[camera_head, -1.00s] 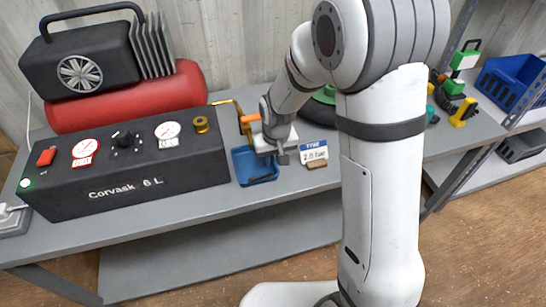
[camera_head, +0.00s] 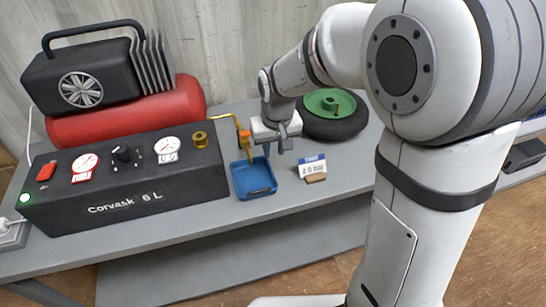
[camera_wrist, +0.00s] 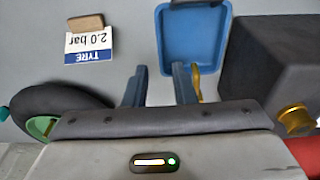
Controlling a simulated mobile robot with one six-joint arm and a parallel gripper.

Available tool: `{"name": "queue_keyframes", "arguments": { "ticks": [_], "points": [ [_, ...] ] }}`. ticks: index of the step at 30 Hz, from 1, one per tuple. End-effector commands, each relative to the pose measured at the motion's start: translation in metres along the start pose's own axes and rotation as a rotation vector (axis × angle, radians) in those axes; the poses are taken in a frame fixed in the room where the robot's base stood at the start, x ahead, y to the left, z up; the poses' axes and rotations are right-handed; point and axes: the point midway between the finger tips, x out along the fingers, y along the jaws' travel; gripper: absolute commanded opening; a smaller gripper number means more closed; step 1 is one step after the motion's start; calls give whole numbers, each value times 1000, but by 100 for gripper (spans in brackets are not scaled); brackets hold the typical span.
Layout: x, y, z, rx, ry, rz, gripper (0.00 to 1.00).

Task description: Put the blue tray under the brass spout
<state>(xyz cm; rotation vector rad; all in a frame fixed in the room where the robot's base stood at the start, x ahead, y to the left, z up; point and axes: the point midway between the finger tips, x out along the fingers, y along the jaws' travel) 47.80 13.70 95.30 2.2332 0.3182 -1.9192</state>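The blue tray (camera_head: 253,189) sits flat on the grey bench, just right of the black Corvask box. It also shows in the wrist view (camera_wrist: 193,40). The brass spout (camera_head: 243,134), with an orange piece on it, bends down at the tray's back edge; in the wrist view a bit of it (camera_wrist: 196,84) shows beside one finger. I cannot tell whether its tip is over the tray. My gripper (camera_head: 275,150) is just behind and right of the tray. Its fingers (camera_wrist: 159,82) are apart with nothing between them; one finger overlaps the tray's edge in the wrist view.
The black Corvask box (camera_head: 120,185) stands left of the tray, with a red tank (camera_head: 130,112) behind it. A "2.0 bar" sign (camera_head: 312,167) stands to the right. A tyre with a green hub (camera_head: 332,112) lies behind the sign. The bench front is clear.

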Motion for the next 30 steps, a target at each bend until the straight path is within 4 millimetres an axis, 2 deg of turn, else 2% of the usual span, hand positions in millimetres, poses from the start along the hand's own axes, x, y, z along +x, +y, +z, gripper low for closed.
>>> {"name": "queue_keyframes", "arguments": {
  "ticks": [7, 11, 14, 18, 21, 24, 27, 30],
  "points": [
    [-11, 1, 2, 3, 1, 0, 24],
    [-26, 16, 19, 32, 11, 5, 24],
    [-48, 37, 48, 77, 24, 14, 24],
    [-74, 63, 102, 152, 44, 29, 24],
    [-85, 74, 138, 200, 53, 39, 24],
    [-91, 80, 166, 236, 62, 48, 24],
    [-93, 83, 185, 260, 64, 53, 24],
    [-93, 84, 193, 271, 66, 56, 24]
  ]
}}
